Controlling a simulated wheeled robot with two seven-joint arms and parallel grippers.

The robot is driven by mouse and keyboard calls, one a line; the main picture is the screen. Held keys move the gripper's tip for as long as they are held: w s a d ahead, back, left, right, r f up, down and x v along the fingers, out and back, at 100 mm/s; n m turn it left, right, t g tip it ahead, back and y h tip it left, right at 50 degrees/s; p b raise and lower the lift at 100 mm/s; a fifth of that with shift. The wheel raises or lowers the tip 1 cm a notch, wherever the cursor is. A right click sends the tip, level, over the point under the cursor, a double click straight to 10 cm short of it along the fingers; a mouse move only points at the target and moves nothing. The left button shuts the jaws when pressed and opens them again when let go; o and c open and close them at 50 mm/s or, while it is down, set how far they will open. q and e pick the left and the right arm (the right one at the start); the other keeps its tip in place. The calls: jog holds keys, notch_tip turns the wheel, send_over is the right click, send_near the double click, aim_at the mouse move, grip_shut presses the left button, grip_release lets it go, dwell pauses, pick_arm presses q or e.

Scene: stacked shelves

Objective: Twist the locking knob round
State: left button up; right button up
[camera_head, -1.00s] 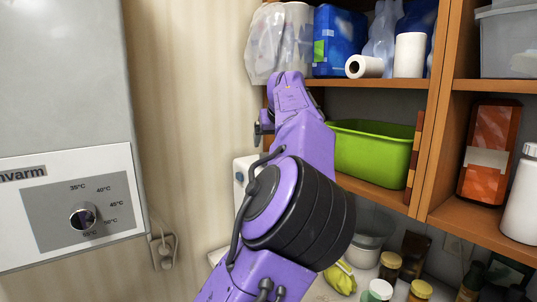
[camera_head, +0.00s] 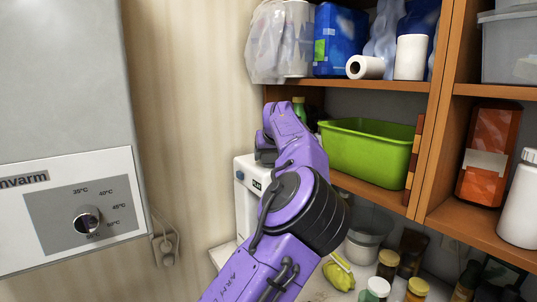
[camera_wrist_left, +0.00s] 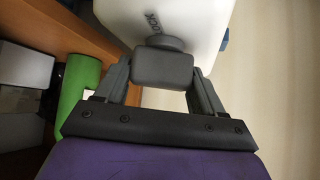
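A white box (camera_head: 246,205) stands on the counter below the shelves in the head view. In the left wrist view the white box (camera_wrist_left: 195,20) fills the top and bears lettering that reads LOCK. A grey knob (camera_wrist_left: 164,66) sticks out of it towards my wrist. My left gripper (camera_wrist_left: 163,75) has one grey finger on each side of the knob. The fingers stand wide, and I cannot tell whether they touch it. In the head view my left gripper (camera_head: 263,154) is by the top of the box, and the knob is hidden. My right gripper is out of view.
A green bin (camera_head: 368,150) sits on the shelf right of my arm. A grey-white heater (camera_head: 65,205) with a dial hangs on the left wall. Several jars (camera_head: 388,262) and a yellow cloth (camera_head: 338,275) are on the counter. The wooden shelf upright (camera_head: 430,140) is close by.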

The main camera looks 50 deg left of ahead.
pick_arm(q)
jog(key=shift+n+g+y, duration=0.4)
jog(key=shift+n+g, duration=1.5)
jog(key=shift+n, duration=0.6)
jog(key=o, duration=1)
jog(key=shift+c, duration=0.2)
jog(key=v, duration=1)
jog(key=shift+d+r, duration=0.15)
jog(key=shift+d, duration=0.05)
jog(key=shift+a, duration=0.1)
